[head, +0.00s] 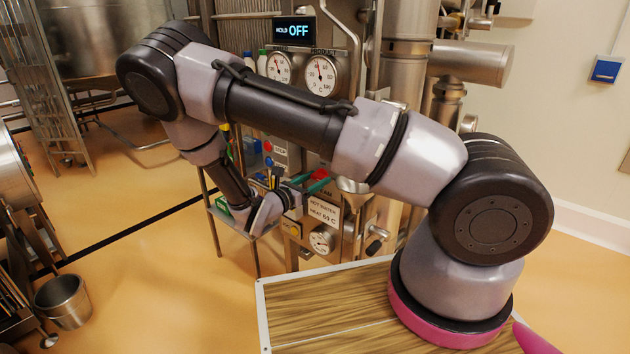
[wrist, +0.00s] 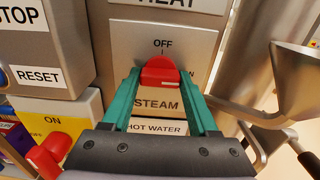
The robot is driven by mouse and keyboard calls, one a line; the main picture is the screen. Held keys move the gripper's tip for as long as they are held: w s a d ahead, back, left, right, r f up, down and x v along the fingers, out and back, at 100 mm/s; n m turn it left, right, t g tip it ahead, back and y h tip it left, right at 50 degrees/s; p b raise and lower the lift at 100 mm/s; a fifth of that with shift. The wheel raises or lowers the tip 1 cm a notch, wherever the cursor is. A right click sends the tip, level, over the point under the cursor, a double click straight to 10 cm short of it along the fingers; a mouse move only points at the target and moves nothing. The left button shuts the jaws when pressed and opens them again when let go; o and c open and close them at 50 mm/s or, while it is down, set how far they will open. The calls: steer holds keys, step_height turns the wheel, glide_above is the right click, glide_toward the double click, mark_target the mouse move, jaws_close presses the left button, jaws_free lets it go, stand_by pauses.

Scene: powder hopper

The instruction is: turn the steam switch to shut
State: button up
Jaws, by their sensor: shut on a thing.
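The steam switch (wrist: 160,72) is a red knob on a metal panel, above the STEAM label (wrist: 157,104). OFF is printed straight above it, and an ON mark to its right is partly hidden. A short white line shows on the knob's near face; I cannot tell for sure which mark the knob points to. My gripper (wrist: 165,86) has its two green fingers on either side of the knob and is shut on it. In the head view my gripper (head: 309,184) reaches the panel from the left, and the switch is mostly hidden.
A second red switch (wrist: 48,155) sits on a yellow plate marked ON at lower left. A RESET label (wrist: 39,76) is above it. A metal funnel (wrist: 303,85) stands to the right. Dial gauges (head: 322,75) and a HOLD OFF display (head: 294,31) are higher on the panel.

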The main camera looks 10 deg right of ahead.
steer(key=n, duration=0.9)
steer(key=shift+n, duration=0.3)
steer(key=n, duration=0.4)
steer(key=shift+n, duration=0.3)
steer(key=shift+o, duration=0.2)
steer(key=n, duration=0.4)
steer(key=shift+n, duration=0.3)
steer(key=o, duration=1.3)
steer(key=shift+o, duration=0.2)
